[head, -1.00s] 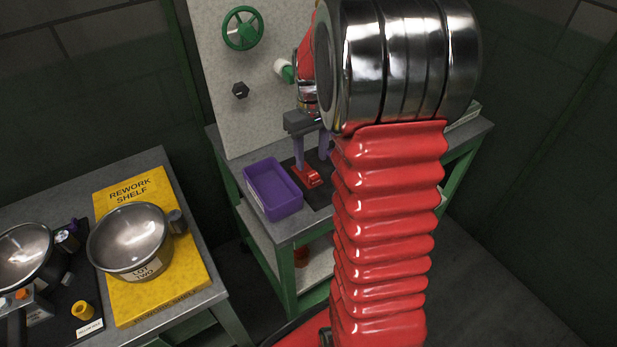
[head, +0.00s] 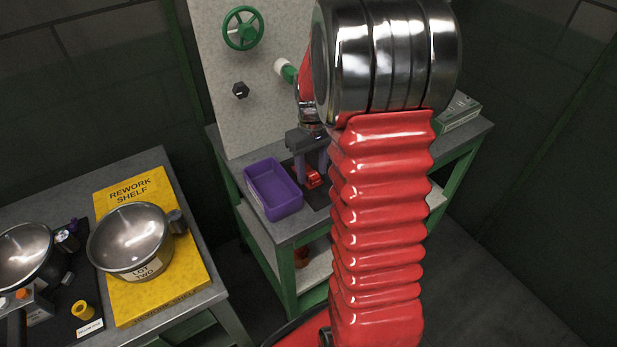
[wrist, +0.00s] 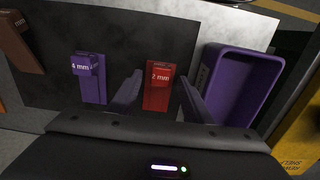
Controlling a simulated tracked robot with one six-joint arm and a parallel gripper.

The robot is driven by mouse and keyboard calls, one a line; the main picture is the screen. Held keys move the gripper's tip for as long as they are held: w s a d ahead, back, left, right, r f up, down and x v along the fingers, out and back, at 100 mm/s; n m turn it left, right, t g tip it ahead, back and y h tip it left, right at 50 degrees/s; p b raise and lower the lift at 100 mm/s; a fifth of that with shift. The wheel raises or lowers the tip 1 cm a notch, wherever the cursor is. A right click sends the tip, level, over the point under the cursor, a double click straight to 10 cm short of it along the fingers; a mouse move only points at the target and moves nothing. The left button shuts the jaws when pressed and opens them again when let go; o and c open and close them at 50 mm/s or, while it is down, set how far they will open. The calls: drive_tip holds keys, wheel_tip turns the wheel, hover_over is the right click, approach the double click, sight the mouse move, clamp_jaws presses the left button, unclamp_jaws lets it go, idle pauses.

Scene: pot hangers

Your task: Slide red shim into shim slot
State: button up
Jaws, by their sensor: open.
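The red shim (wrist: 158,90), marked "2 mm", lies on a dark mat in the wrist view. My gripper (wrist: 158,92) is open, with its two purple fingers on either side of the shim and apart from it. In the head view my gripper (head: 311,160) is over the mat, beside the purple bin, and part of the red shim (head: 313,178) shows near the fingers. I cannot tell the shim slot in these views; my arm covers part of the bench.
A purple bin (head: 272,190) stands left of my gripper in the head view. A purple shim (wrist: 92,78) lies left of the red one in the wrist view, with a brown block (wrist: 22,40) beyond. A panel with a green valve wheel (head: 243,29) rises behind.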

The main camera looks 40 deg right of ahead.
sight(312, 173)
drive_tip(key=shift+c, duration=0.4)
drive_tip(key=c, duration=1.1)
drive_tip(key=shift+o, duration=0.2)
wheel_tip(312, 173, up, 10)
idle(0.4)
